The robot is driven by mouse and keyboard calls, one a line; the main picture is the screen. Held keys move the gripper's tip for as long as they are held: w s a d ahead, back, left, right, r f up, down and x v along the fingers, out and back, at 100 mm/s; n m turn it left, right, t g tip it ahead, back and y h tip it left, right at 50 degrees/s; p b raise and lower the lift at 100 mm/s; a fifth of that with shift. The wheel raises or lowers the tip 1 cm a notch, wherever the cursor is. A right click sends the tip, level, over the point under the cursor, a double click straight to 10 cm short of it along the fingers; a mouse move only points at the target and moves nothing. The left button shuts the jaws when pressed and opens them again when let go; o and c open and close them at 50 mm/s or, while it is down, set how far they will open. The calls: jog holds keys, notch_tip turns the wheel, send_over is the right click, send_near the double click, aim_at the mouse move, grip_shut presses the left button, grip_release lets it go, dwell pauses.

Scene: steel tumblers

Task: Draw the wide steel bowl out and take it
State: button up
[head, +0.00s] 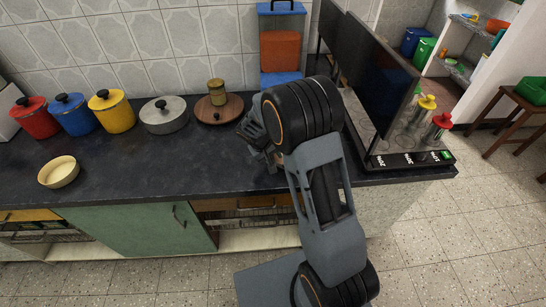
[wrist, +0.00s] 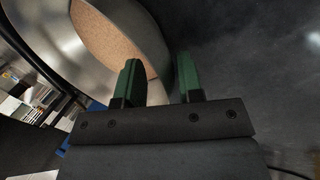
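In the wrist view a wide steel bowl (wrist: 152,38) fills the upper left, with a curved shiny wall and a tan speckled area inside its outline. My gripper (wrist: 160,82) has two green fingers standing apart with a clear gap. The left finger overlaps the bowl's inner side and the right finger is over the dark surface outside it, so the wall's edge lies between them in the picture. I cannot tell whether either finger touches it. In the head view my arm hides the bowl, and my gripper (head: 256,142) is partly hidden low over the dark counter (head: 130,170).
Red, blue and yellow lidded pots (head: 115,112), a grey lidded pot (head: 164,116) and a round wooden board (head: 222,108) with a brass cup stand along the back. A cream bowl (head: 59,172) is at left. A dark screen (head: 375,85) stands right of my arm. The counter's middle is clear.

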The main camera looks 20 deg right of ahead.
jog(key=w+v, duration=0.1)
jog(key=v, duration=1.2)
jog(key=shift+s, duration=0.5)
jog(key=shift+a, duration=0.1)
